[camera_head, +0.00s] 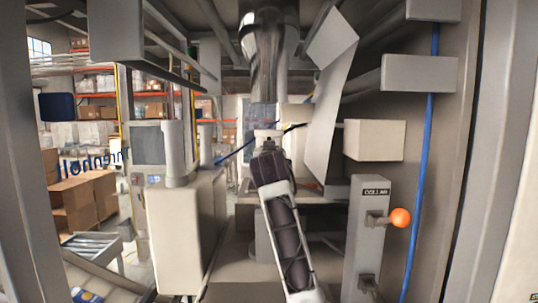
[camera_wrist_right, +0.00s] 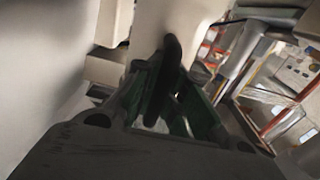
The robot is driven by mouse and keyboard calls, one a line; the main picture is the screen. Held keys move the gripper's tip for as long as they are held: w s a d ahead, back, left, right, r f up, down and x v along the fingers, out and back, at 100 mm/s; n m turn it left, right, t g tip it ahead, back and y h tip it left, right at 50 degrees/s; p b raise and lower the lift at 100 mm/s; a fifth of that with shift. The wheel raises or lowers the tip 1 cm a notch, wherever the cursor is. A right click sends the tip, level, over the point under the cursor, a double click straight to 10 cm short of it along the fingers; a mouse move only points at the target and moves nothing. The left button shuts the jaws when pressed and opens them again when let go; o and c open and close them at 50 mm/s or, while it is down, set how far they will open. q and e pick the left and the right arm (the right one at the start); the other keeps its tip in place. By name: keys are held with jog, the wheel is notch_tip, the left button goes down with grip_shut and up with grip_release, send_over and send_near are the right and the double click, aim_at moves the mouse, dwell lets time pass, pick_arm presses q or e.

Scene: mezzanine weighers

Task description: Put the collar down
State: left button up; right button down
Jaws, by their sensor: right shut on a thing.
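A grey post (camera_head: 372,240) with a label reading COLLAR stands at the right in the head view. A short lever with an orange ball knob (camera_head: 400,217) sticks out from it to the right, about level. A shiny metal spout (camera_head: 268,38) hangs at the top centre; I cannot tell which part is the collar. My right arm reaches up the middle, and its gripper (camera_head: 267,140) is below the spout, left of the lever and apart from it. In the right wrist view the gripper (camera_wrist_right: 165,105) is shut on a dark thing (camera_wrist_right: 172,58), partly hidden. My left gripper is out of view.
A pale box (camera_head: 375,140) is fixed above the post, and a blue pipe (camera_head: 420,150) runs down the right side. A bent grey sheet (camera_head: 325,120) hangs right of the gripper. A pale cabinet (camera_head: 178,235) stands at left; cartons (camera_head: 80,200) lie beyond.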

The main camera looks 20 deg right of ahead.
jog(key=shift+r, duration=0.1)
jog(key=c, duration=2)
grip_release()
jog(key=o, duration=0.5)
jog(key=b+v, duration=0.4)
jog(key=v, duration=0.8)
